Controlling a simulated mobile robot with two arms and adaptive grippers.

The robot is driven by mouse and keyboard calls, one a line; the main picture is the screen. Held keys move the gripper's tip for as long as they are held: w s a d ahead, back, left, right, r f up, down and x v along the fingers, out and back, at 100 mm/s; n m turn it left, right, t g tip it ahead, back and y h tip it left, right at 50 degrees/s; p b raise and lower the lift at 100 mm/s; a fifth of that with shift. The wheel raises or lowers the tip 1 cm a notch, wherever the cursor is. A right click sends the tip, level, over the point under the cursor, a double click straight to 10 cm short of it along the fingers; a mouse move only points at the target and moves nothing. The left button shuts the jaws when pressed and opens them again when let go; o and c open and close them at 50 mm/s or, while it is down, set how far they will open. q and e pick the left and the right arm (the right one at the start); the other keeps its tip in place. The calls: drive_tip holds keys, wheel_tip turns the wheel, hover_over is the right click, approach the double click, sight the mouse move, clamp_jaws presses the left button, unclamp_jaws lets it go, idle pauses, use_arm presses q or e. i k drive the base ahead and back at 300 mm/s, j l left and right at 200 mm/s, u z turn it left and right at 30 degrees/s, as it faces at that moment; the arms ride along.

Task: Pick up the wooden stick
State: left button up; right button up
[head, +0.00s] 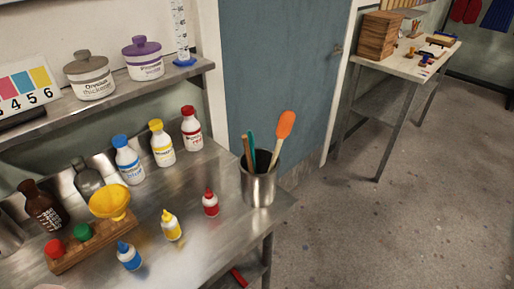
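A metal cup (258,187) stands upright near the right end of the steel table. It holds several upright tools. A thin brown stick (247,150), which looks like wood, leans at the left side of the cup. A teal tool (252,142) is close against it. An orange spatula (284,126) with a pale handle leans to the right. The lower ends of these tools are hidden inside the cup. Neither of my grippers is in the head view.
Small dropper bottles in red (210,203), yellow (171,226) and blue (128,257) stand left of the cup. Larger bottles, including a red-capped one (191,130), stand behind. A wooden rack (96,246) is at left. Open floor (370,230) lies right of the table.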

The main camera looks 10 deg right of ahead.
sight(246, 146)
drive_tip(key=i+l+u, duration=0.1)
drive_tip(key=i+l, duration=0.4)
drive_tip(key=u, duration=0.4)
drive_tip(key=j+u, duration=0.1)
drive_tip(key=u, duration=0.7)
drive_tip(key=j+u, duration=0.1)
drive_tip(key=u, duration=0.7)
drive_tip(key=z, duration=0.5)
drive_tip(key=l+z, duration=0.15)
drive_tip(key=z, duration=0.35)
drive_tip(key=l+z, duration=0.1)
drive_tip(key=z, duration=0.4)
drive_tip(key=l+z, duration=0.1)
drive_tip(key=z, duration=0.4)
drive_tip(key=k+l+u, duration=0.3)
drive_tip(key=i+l, duration=0.1)
drive_tip(key=l, duration=0.05)
